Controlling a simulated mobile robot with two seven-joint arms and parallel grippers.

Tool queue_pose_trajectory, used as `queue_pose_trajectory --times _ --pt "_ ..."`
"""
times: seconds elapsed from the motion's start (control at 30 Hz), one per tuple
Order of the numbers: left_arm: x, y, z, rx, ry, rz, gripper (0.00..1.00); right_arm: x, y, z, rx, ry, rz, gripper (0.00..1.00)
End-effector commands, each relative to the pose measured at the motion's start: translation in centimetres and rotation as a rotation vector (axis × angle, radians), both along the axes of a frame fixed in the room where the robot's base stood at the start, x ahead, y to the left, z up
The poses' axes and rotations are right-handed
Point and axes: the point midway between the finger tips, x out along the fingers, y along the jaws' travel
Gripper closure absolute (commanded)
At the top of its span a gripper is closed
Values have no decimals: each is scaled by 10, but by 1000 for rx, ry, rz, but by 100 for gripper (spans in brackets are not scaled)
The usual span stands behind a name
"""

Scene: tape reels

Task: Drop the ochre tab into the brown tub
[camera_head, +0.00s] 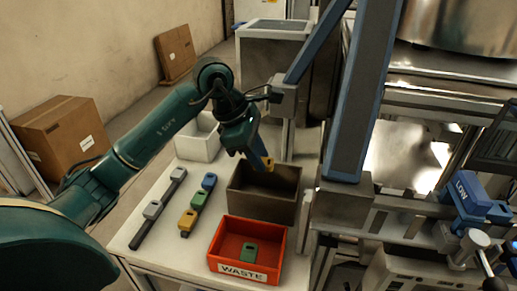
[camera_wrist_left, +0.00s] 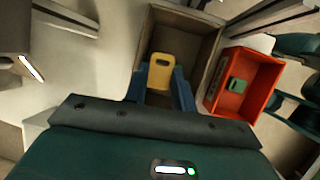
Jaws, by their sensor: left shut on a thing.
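The ochre tab (camera_head: 268,162) is held in my left gripper (camera_head: 259,161). In the left wrist view the ochre tab (camera_wrist_left: 161,72) stands out between the two blue fingers (camera_wrist_left: 160,88), its slot facing up the picture. The brown tub (camera_head: 264,207) stands on the white table. The tab is over the tub's opening, near its back edge in the head view. In the left wrist view the tub (camera_wrist_left: 213,24) lies behind and around the tab. I cannot tell the exact height above the rim. My right gripper is not seen.
The red WASTE bin (camera_head: 247,271) stands just in front of the tub, with a green tab (camera_head: 248,252) inside. Left of the tub lie blue, green and ochre tabs (camera_head: 187,222) and a dark bar with grey tabs (camera_head: 152,210). A white bin (camera_head: 197,143) stands behind.

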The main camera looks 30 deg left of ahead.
Motion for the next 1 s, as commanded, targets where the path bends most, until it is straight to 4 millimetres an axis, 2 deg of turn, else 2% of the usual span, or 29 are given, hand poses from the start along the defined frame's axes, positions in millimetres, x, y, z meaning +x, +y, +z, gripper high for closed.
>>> queue_pose_trajectory --times 0.03,0.13,0.43,0.47,0.7,0.77,1.0 --pt "0 0 -10 -1 1 -1 95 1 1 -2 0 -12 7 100" --pt "0 0 -15 -1 -1 0 95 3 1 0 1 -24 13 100" --pt "0 0 -16 0 -1 0 95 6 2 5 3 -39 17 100" --pt "0 0 -16 0 -1 0 72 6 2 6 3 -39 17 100" --pt "0 0 -16 0 -1 0 52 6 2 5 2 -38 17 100" --pt "0 0 -16 0 -1 0 49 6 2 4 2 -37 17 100" --pt "0 1 -15 0 -2 1 49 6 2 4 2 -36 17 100"
